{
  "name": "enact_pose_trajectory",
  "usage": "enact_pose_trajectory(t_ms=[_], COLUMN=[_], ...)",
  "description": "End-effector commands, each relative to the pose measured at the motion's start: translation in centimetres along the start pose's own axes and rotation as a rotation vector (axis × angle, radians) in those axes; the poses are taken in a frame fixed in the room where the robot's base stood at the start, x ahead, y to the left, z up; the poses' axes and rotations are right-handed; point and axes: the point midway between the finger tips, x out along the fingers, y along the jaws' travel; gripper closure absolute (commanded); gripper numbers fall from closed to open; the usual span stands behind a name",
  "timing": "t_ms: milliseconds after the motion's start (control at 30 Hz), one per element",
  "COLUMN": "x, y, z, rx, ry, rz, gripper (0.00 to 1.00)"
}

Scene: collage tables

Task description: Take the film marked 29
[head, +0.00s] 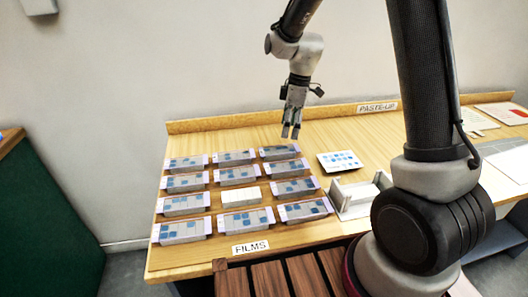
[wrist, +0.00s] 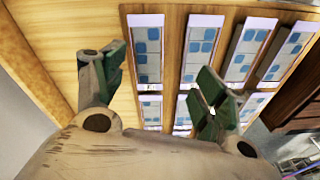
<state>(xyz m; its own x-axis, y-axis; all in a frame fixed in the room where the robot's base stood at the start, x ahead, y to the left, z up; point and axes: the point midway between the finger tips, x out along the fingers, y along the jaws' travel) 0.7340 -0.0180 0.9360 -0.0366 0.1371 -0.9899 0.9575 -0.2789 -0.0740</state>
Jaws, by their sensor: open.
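Several films with blue and pale squares lie in rows on the wooden table; one film (head: 278,153) is at the back right of the group. In the wrist view a film (wrist: 148,48) and another film (wrist: 202,45) show beyond the fingers. I cannot read a number on any film, so I cannot tell which is marked 29. My gripper (head: 290,133) hangs above the table near the back right film, pointing down and empty. In the wrist view my gripper (wrist: 160,88) has its fingers spread apart.
A white block (head: 240,198) stands among the films. A FILMS label (head: 250,247) is at the front edge. A card with blue dots (head: 340,161) and a white holder (head: 352,198) are to the right. A raised ledge (head: 220,122) runs along the table's back.

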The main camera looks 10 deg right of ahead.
Motion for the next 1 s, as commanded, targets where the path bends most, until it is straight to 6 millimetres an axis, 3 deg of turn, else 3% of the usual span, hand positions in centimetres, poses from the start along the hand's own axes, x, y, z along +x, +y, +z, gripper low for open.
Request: enact_pose_trajectory(t_ms=[467,1000], x=[-0.2,6.7], y=[0.9,1.7], z=[-0.7,-0.7], rx=[-0.278,-0.291], ry=[0.018,0.016], rz=[0.035,0.032], gripper=[0.29,0.29])
